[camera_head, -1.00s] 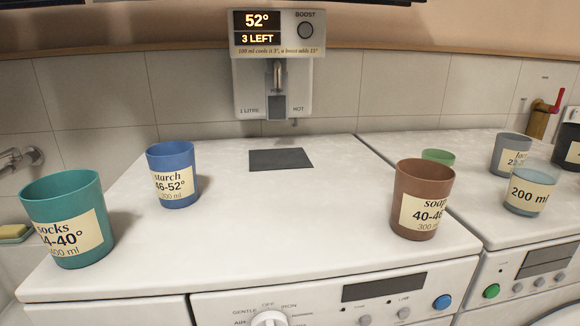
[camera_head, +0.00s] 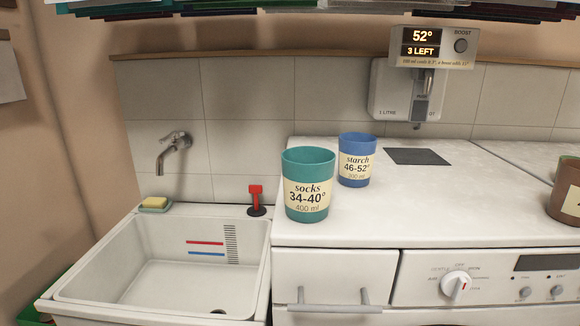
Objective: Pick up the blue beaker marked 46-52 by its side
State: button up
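The blue beaker (camera_head: 356,160) stands upright on the white worktop, with a cream label reading "starch 46-52°" and a smaller volume line. A teal beaker (camera_head: 308,184) labelled "socks 34-40° 400 ml" stands in front of it and to its left, close by in the picture. The left edge of the blue beaker is near the teal beaker's right rim. My gripper is not in view.
A white sink (camera_head: 160,270) with a tap (camera_head: 174,150) lies left of the worktop. A red-handled plug (camera_head: 256,200) stands at its back edge. A dispenser (camera_head: 408,90) reading 52° hangs behind a dark pad (camera_head: 417,156). A brown beaker (camera_head: 566,190) is at far right. The middle worktop is clear.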

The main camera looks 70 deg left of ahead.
aim_at(356, 150)
jog(key=k, duration=0.5)
jog(key=u, duration=1.75)
jog(key=i, duration=0.5)
jog(key=u, duration=0.05)
